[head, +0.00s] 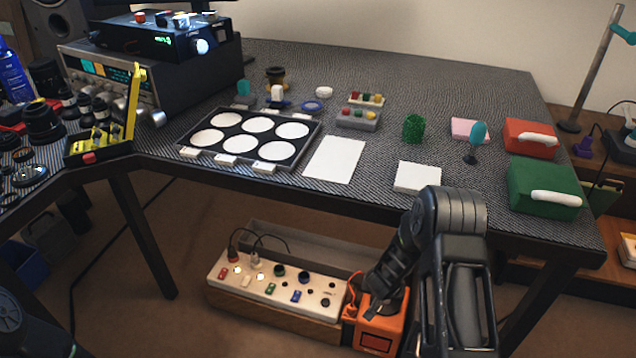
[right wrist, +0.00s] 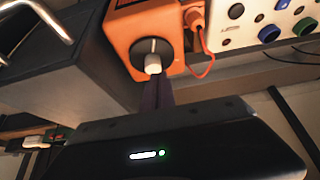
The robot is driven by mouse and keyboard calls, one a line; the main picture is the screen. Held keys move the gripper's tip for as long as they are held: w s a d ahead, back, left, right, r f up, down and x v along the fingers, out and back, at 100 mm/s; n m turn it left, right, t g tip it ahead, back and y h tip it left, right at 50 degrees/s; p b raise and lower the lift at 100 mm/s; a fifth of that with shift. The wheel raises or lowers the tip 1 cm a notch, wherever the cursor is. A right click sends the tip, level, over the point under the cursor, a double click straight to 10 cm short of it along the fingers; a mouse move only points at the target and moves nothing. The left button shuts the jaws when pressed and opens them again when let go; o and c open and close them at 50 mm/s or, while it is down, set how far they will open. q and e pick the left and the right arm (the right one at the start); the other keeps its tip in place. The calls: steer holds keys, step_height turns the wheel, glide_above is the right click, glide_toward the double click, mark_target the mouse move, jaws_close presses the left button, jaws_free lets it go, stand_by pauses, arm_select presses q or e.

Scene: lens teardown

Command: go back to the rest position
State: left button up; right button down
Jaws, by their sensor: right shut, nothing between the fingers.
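My right arm (head: 445,265) comes up from the lower right in front of the table's front edge. Its dark end reaches down over an orange box (head: 380,325) below table height. In the right wrist view my right gripper (right wrist: 158,92) shows as narrow dark fingers, shut and empty. They point toward the orange box (right wrist: 145,30) and a pale-tipped round knob (right wrist: 152,62) on its face. I cannot tell whether the fingertips touch the knob. A dark part of my left arm (head: 25,325) shows at the bottom left; its gripper is out of view.
The dark table (head: 420,85) holds a lens tray (head: 315,140), a white sheet (head: 335,160), a white block (head: 417,176), and red (head: 525,138) and green (head: 543,185) boxes. A white socket panel (head: 270,285) stands beneath, left of the orange box.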

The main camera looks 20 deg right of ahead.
steer(key=s+a+n+g+y, duration=0.2)
steer(key=s+a+n+y, duration=0.15)
steer(key=s+a, duration=1.05)
steer(key=s+a+n+g+y, duration=0.2)
steer(key=s+a+y, duration=0.2)
steer(key=s+a, duration=1)
arm_select(q)
step_height(320, 180, up, 26)
steer(key=s+d+p, duration=0.1)
steer(key=s+p, duration=0.1)
steer(key=p, duration=2.3)
steer(key=shift+s+d+g+p, duration=0.15)
steer(key=shift+d+g+p, duration=0.15)
steer(key=shift+d+p, duration=0.1)
arm_select(e)
steer(key=w+a+r, duration=0.1)
steer(key=a+r, duration=0.1)
steer(key=r, duration=1)
steer(key=w+a+r, duration=0.1)
steer(key=r, duration=1.2)
steer(key=shift+a, duration=0.4)
arm_select(q)
steer(key=shift+f, duration=0.15)
arm_select(e)
steer(key=shift+w, duration=0.1)
